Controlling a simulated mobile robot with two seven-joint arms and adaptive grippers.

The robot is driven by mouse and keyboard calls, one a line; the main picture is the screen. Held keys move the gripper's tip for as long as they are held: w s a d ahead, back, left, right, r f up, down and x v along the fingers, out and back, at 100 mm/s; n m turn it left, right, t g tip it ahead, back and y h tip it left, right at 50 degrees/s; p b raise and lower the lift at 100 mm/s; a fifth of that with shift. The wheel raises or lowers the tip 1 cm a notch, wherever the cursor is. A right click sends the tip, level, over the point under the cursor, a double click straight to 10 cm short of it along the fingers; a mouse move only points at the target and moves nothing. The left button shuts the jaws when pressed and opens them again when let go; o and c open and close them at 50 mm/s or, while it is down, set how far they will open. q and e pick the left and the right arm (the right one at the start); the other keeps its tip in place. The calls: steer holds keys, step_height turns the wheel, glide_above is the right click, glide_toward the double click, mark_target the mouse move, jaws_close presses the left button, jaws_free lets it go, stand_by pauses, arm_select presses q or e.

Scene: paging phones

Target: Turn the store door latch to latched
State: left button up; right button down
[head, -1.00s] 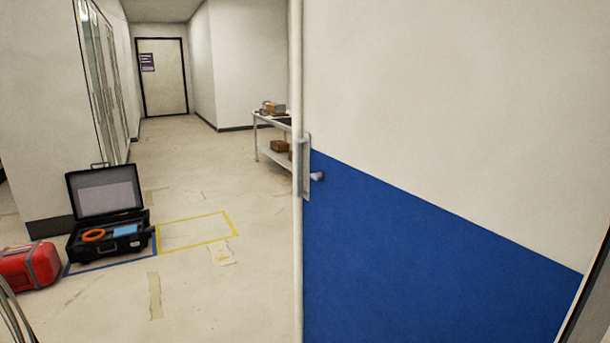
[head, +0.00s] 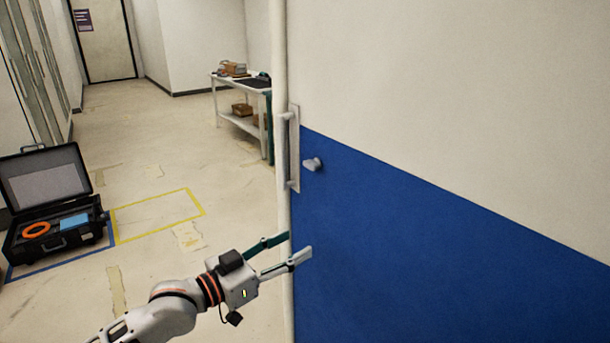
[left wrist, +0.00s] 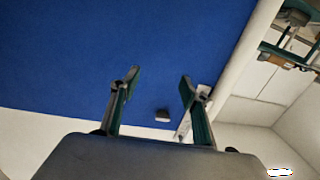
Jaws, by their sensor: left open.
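The store door, white above and blue below (head: 420,240), fills the right of the head view. Its small grey latch knob (head: 313,164) sits near the door's left edge, beside a pale vertical handle plate (head: 294,150). My left gripper (head: 300,247) is open and empty, below the latch and apart from it, near the door edge. In the left wrist view the open fingers (left wrist: 160,80) face the blue panel, and the dark latch knob (left wrist: 162,115) shows between them, lower in the picture. My right gripper is not in view.
An open black case (head: 50,195) lies on the floor at left, beside a yellow taped rectangle (head: 160,215). A white cart (head: 240,110) with boxes stands behind the door edge. The corridor floor between is mostly clear.

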arm_select(q)
steer(key=m+g+h, duration=0.1)
glide_toward(307, 166)
steer(key=d, duration=0.1)
steer(key=x, duration=0.8)
steer(key=shift+w+d, duration=0.1)
steer(key=shift+w, duration=0.25)
steer(key=c, duration=1.1)
